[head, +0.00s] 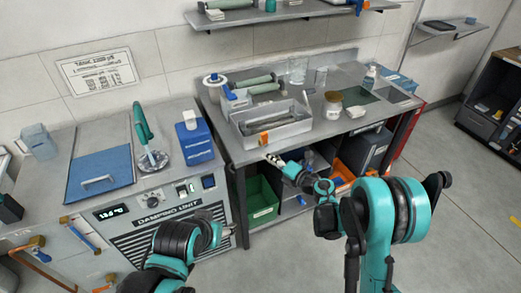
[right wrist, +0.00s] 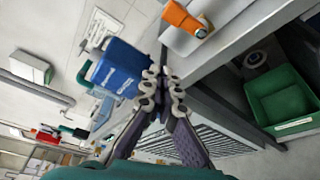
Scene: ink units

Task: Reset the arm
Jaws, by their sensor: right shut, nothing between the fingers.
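My right arm (head: 395,210) reaches in from the right. Its gripper (head: 268,158) is in front of the metal bench's front edge, below the metal tray. In the right wrist view the two fingers of the right gripper (right wrist: 163,82) are closed together with nothing between them. My left arm (head: 180,242) is low in the middle of the head view, in front of the cooling unit. The left gripper (head: 229,230) shows only as a small tip at its right end, and its finger opening cannot be made out.
The metal tray (head: 272,126) with an orange part (head: 264,138) sits on the bench, close to the right gripper. A green bin (head: 262,200) is on the shelf below. Open floor (head: 450,200) lies at right.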

